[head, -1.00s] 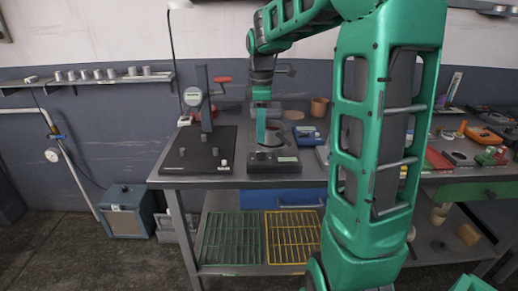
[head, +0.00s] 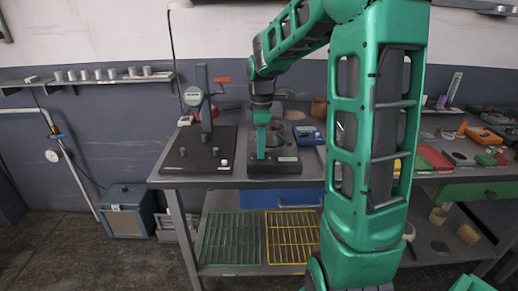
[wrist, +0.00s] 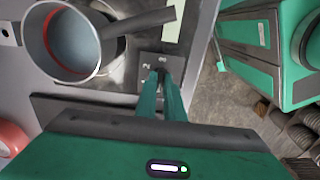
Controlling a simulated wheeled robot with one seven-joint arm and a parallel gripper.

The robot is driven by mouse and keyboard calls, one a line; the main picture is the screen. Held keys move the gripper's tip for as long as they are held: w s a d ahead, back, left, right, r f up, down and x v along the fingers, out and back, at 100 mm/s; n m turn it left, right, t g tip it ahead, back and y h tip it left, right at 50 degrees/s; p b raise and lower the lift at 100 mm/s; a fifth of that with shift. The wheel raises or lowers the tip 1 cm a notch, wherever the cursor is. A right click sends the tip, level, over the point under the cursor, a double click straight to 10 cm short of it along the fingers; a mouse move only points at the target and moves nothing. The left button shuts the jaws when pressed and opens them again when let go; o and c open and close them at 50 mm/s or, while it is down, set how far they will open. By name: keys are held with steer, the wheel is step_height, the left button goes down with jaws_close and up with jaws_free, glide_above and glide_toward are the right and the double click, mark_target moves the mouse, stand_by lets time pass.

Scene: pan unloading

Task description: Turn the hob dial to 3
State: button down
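The hob (head: 288,168) is a dark flat box near the front edge of the bench, with a pale label on its front. In the wrist view its small dial plate (wrist: 148,60) shows pale marks that I cannot read reliably. My gripper (head: 261,157) points down at the hob's front left; it also shows in the wrist view (wrist: 160,76). Its two green fingertips are at the dial, one on each side of a dark knob that they mostly hide. I cannot tell whether they press on it or which number it points to.
A dark plate with a gauge stand (head: 205,120) is left of the hob. A blue item (head: 309,135) lies to the right.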

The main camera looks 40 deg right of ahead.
steer(key=shift+m, duration=0.4)
steer(key=m, duration=0.8)
steer(key=shift+m, duration=0.3)
steer(key=m, duration=0.4)
steer(key=shift+w, duration=0.1)
steer(key=m, duration=0.5)
steer(key=shift+r, duration=0.1)
steer(key=m, duration=1)
steer(key=shift+m, duration=0.4)
steer(key=m, duration=0.6)
steer(key=shift+m, duration=0.3)
steer(key=shift+w, duration=0.1)
